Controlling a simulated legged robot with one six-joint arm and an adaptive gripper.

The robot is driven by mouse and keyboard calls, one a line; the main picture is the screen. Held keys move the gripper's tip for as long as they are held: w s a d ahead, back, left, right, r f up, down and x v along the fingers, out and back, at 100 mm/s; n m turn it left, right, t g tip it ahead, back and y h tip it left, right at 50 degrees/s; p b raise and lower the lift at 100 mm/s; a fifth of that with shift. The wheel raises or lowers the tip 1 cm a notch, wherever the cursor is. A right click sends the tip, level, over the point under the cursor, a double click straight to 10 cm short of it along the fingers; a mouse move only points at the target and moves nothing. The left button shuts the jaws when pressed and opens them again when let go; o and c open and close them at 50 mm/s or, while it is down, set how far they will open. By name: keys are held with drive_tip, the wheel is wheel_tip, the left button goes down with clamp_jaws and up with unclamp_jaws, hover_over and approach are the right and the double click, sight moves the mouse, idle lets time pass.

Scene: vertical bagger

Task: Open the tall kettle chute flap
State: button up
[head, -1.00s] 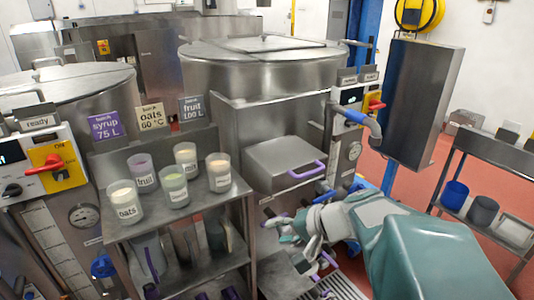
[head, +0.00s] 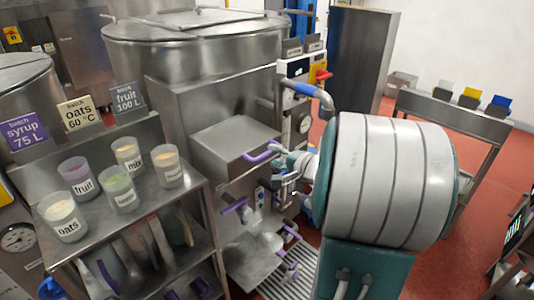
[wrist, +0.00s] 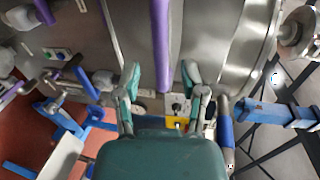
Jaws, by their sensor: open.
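The tall kettle (head: 195,45) stands at the back with its steel chute box jutting from the front. The chute flap (head: 235,140) appears down, its purple handle (head: 262,156) at the front right corner. My gripper (head: 284,160) is at the handle's right end, partly hidden by my arm. In the wrist view, my gripper (wrist: 160,74) is open, a teal and grey finger on each side. A purple bar (wrist: 161,35), seemingly the flap handle, runs down between the fingers. I cannot tell whether they touch it.
A steel shelf with labelled cups (head: 118,193) stands at the left. A grey pipe with a blue grip (head: 305,92) and a control panel are close to my arm. Purple-handled valves (head: 233,207) sit below the flap.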

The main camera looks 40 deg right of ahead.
sight(269, 152)
drive_tip(key=shift+x, duration=1.6)
clamp_jaws()
drive_tip(key=shift+r, duration=0.25)
